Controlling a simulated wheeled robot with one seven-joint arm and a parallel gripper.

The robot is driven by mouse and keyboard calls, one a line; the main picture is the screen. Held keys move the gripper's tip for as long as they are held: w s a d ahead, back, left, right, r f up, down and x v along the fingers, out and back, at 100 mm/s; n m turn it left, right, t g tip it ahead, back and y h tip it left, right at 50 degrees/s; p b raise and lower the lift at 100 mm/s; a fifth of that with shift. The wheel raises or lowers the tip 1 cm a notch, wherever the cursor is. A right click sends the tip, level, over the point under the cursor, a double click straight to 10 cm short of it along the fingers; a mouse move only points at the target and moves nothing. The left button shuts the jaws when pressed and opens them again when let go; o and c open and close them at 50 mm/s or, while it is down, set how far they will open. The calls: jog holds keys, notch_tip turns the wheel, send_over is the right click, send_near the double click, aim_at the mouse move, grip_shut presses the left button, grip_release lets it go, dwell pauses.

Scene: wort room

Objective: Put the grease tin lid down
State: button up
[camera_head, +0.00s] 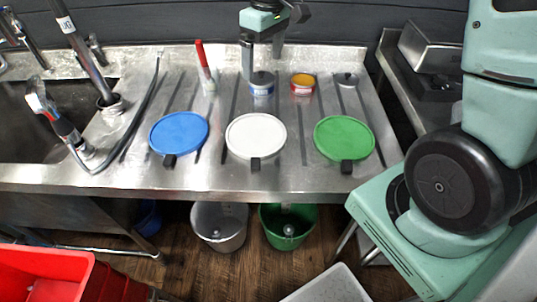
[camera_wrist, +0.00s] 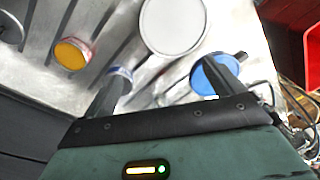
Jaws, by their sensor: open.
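A small grey lid with a dark knob (camera_head: 346,79) lies flat on the steel drainboard at the back right; it looks like the grease tin lid. In the wrist view the grey lid (camera_wrist: 10,28) is at the left edge. The uncovered red tin with orange-yellow contents (camera_head: 303,84) stands to its left, also seen as a yellow round (camera_wrist: 70,54). My gripper (camera_head: 263,66) is open and empty, pointing down near the blue-labelled tin (camera_head: 262,84). In the wrist view, the gap between its fingers (camera_wrist: 173,80) is empty; the left finger partly hides the blue-labelled tin (camera_wrist: 119,76).
Blue (camera_head: 179,132), white (camera_head: 256,136) and green (camera_head: 344,138) discs lie along the front of the drainboard. A red-handled tool (camera_head: 203,66) stands left of my gripper. The sink (camera_head: 35,125) is at left. Grey (camera_head: 219,226) and green (camera_head: 287,226) buckets stand below.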

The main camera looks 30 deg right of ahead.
jog(key=s+a+n, duration=0.1)
jog(key=s+a, duration=0.5)
jog(key=s, duration=0.6)
jog(key=s+a+n, duration=0.1)
jog(key=s+a, duration=0.6)
jog(key=s, duration=0.6)
jog(key=shift+a+f, duration=0.25)
jog(key=shift+f, duration=0.15)
